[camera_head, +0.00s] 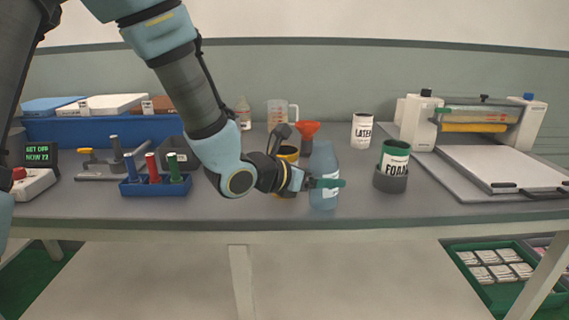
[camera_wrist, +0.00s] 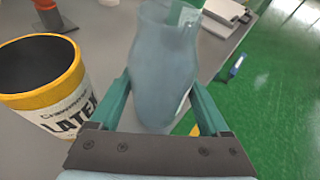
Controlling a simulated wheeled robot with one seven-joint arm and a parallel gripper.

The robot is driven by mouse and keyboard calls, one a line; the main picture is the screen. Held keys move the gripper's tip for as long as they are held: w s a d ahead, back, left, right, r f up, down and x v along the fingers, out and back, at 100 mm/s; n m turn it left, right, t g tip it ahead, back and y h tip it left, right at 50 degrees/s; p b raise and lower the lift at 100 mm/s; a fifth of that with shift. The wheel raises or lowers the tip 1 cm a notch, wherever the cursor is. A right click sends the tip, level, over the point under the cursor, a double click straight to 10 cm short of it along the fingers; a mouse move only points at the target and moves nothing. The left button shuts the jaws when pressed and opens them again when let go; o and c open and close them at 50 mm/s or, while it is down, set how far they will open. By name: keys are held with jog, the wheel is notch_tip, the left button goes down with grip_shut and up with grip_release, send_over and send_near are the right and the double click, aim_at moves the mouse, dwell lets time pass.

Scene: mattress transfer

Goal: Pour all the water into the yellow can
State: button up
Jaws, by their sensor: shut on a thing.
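A translucent blue-grey bottle (camera_head: 324,165) stands about upright near the table's front edge. My gripper (camera_head: 327,184) is shut on it from the left, with its green fingers on either side. In the wrist view the bottle (camera_wrist: 165,70) sits between the two fingers (camera_wrist: 163,110). The yellow can (camera_head: 288,153) is just left of the bottle, partly hidden behind my wrist. In the wrist view the yellow can (camera_wrist: 42,85) has a yellow rim, a "LATEX" label and a dark, open inside. I cannot tell the water level in the bottle.
An orange funnel (camera_head: 308,133) and a clear measuring jug (camera_head: 281,113) stand behind. A green "FOAM" can (camera_head: 393,163) sits in a dark holder to the right, with a white "LATEX" can (camera_head: 361,131) behind it. A roller press (camera_head: 480,145) fills the table's right side.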

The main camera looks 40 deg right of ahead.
aim_at(318, 157)
jog(key=shift+s+f+m+t+b, duration=0.1)
jog(key=shift+m+t+b, duration=0.2)
jog(key=shift+b, duration=0.35)
jog(key=shift+r+p, duration=1.3)
jog(key=shift+r, duration=1.2)
